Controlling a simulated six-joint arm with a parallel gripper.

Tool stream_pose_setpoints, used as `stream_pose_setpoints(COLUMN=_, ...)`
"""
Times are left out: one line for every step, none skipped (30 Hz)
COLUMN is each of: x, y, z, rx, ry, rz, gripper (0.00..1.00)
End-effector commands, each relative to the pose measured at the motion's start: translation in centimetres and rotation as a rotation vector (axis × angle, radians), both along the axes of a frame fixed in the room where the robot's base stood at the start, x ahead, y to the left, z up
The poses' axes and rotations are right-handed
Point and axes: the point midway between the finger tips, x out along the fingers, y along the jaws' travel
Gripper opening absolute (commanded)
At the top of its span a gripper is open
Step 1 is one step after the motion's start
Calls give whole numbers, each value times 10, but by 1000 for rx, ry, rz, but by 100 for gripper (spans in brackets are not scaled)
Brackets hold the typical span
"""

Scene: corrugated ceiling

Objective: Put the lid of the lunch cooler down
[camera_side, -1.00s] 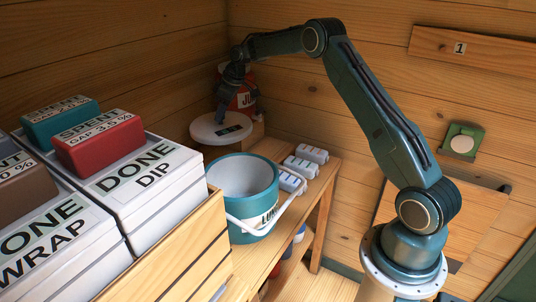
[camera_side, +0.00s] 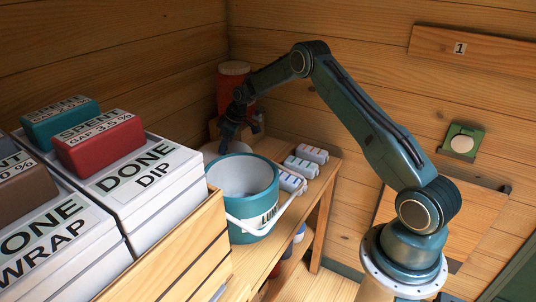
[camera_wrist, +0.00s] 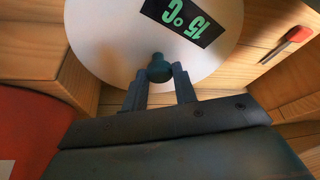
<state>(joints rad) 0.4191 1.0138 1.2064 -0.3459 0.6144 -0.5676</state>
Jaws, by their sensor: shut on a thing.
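The lid is a white disc with a dark knob and a "15°C" strip. It fills the top of the wrist view (camera_wrist: 105,35). My gripper (camera_wrist: 160,78) is shut on the knob of the lid. In the side view, my gripper (camera_side: 226,146) is low behind the lunch cooler, and only part of the lid (camera_side: 208,150) shows past the cooler's rim. I cannot tell whether the lid touches the bench. The lunch cooler (camera_side: 262,190) is an open teal bucket with a white inside and its white handle hanging down in front.
A red jar (camera_side: 234,78) stands in the back corner behind my gripper. Several small white packs (camera_side: 305,162) lie on the bench right of the cooler. A wooden crate (camera_side: 175,260) with white "DONE" boxes stands to the left.

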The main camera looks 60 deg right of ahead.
Motion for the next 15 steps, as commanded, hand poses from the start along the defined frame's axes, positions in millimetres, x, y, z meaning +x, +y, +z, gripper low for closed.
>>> stream_pose_setpoints(x=0, y=0, z=-3, rx=0, ry=1, rz=0, gripper=0)
stream_pose_setpoints(x=0, y=0, z=-5, rx=0, ry=1, rz=0, gripper=0)
stream_pose_setpoints(x=0, y=0, z=-9, rx=0, ry=1, rz=0, gripper=0)
stream_pose_setpoints(x=-1, y=0, z=-12, rx=0, ry=2, rz=0, gripper=0)
stream_pose_setpoints(x=-1, y=0, z=-16, rx=0, ry=2, rz=-1, gripper=0)
stream_pose_setpoints(x=0, y=0, z=-21, rx=0, ry=2, rz=-1, gripper=0)
stream_pose_setpoints(x=0, y=0, z=-24, rx=0, ry=2, rz=-1, gripper=0)
stream_pose_setpoints(x=0, y=0, z=-28, rx=0, ry=2, rz=-1, gripper=0)
stream_pose_setpoints(x=0, y=0, z=-32, rx=0, ry=2, rz=-1, gripper=0)
stream_pose_setpoints(x=0, y=0, z=-35, rx=1, ry=1, rz=-1, gripper=0)
stream_pose_setpoints(x=0, y=0, z=-37, rx=0, ry=1, rz=-1, gripper=0)
stream_pose_setpoints(x=0, y=0, z=-39, rx=0, ry=0, rz=-1, gripper=0)
stream_pose_setpoints(x=0, y=0, z=-40, rx=0, ry=0, rz=-1, gripper=0)
stream_pose_setpoints(x=0, y=0, z=-41, rx=0, ry=0, rz=-1, gripper=0)
stream_pose_setpoints(x=0, y=0, z=-41, rx=-1, ry=0, rz=0, gripper=0)
